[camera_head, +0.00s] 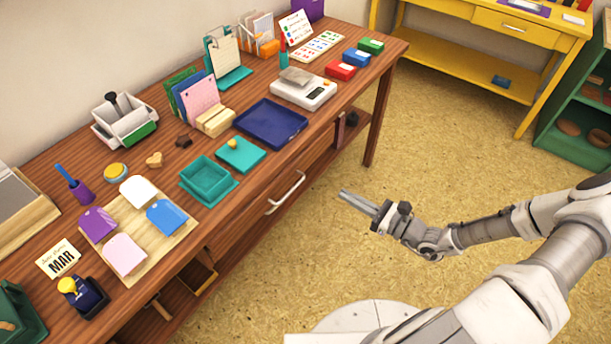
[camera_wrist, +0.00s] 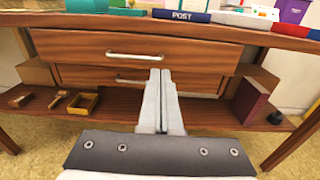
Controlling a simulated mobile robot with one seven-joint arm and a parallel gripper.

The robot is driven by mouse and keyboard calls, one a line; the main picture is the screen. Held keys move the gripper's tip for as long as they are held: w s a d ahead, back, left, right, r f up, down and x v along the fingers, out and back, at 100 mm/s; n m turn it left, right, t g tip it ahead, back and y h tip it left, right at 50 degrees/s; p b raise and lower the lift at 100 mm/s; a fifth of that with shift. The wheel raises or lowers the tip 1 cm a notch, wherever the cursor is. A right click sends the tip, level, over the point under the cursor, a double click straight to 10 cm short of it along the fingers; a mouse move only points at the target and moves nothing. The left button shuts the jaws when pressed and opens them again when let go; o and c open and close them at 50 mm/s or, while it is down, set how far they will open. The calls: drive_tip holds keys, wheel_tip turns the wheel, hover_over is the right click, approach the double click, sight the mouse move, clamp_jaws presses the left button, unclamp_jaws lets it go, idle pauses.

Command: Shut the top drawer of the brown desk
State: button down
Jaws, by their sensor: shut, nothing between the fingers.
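The brown desk (camera_head: 225,150) stands along the wall. Its top drawer (camera_wrist: 85,43) has a wide wooden front with a pale bar handle (camera_wrist: 132,55). In the wrist view this front looks larger and nearer than the lower drawer (camera_wrist: 85,75), so it seems to stick out; its inside is hidden. In the head view the top drawer's handle (camera_head: 286,193) shows below the desk's front edge. My gripper (camera_head: 345,196) is shut and empty, in front of the desk and apart from the handle. In the wrist view its fingertips (camera_wrist: 160,72) overlap the lower drawer's front.
The desktop holds teal trays (camera_head: 208,178), a navy tray (camera_head: 270,122) and several stamping items. A low shelf (camera_wrist: 210,110) holds small boxes and a dark red block (camera_wrist: 250,101). A yellow table (camera_head: 515,30) and green shelf (camera_head: 575,130) stand behind. The floor before the desk is clear.

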sight(297, 165)
drive_tip(key=b+x, duration=0.2)
drive_tip(key=x, duration=1.1)
drive_tip(key=shift+w+a+r+b, duration=0.15)
drive_tip(key=shift+w+a+b, duration=0.1)
drive_tip(key=shift+w+b, duration=0.1)
drive_tip(key=shift+w+a+r, duration=0.1)
drive_tip(key=shift+a, duration=0.05)
drive_tip(key=shift+p+x, duration=1.65)
drive_tip(key=shift+x, duration=0.75)
drive_tip(key=shift+w+r, duration=0.1)
